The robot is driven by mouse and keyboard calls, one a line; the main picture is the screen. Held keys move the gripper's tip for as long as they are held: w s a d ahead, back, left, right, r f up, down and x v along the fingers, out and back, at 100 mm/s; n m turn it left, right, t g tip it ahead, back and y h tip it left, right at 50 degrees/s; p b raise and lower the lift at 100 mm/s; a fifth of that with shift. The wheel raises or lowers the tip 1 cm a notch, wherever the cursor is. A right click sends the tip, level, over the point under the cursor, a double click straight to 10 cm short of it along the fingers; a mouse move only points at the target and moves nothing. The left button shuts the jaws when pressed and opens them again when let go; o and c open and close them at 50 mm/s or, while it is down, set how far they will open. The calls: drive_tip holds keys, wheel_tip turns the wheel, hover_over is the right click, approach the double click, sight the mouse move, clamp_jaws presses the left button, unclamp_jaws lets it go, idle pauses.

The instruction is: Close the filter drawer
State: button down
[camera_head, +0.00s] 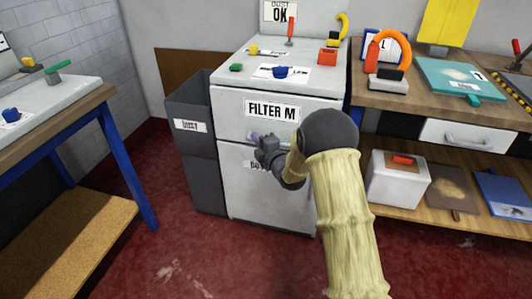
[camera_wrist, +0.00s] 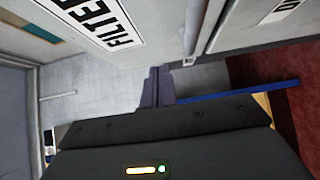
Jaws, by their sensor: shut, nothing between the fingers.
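My gripper (camera_head: 256,137) is at the drawer's lower edge, near the middle. Its purple-grey fingers show in the wrist view (camera_wrist: 157,87), shut and empty. I cannot tell whether they touch the drawer.
A lower front (camera_head: 240,190) with a partly hidden label is below. A dark grey bin (camera_head: 190,150) stands close on the left. A workbench (camera_head: 420,98) with tools and a drawer is on the right. A blue-legged table (camera_head: 60,120) is far left. Red floor (camera_head: 190,250) lies open in front.

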drive_tip(key=s+d+m+g+h, duration=0.65)
drive_tip(key=s+d+m, duration=0.7)
drive_tip(key=s, duration=0.35)
drive_tip(key=s+d+m+g+h+p, duration=0.3)
drive_tip(key=s+m+g, duration=0.55)
drive_tip(key=s, duration=1.25)
wheel_tip(320, 180, up, 36)
drive_tip(key=m+t+p, duration=0.1)
drive_tip(key=p, duration=3.3)
drive_tip(key=shift+w+d+f+m+t+y, duration=0.2)
drive_tip(key=shift+d+m+t+y, duration=0.1)
drive_tip(key=shift+m+t+y, duration=0.1)
drive_tip(key=shift+a, duration=0.1)
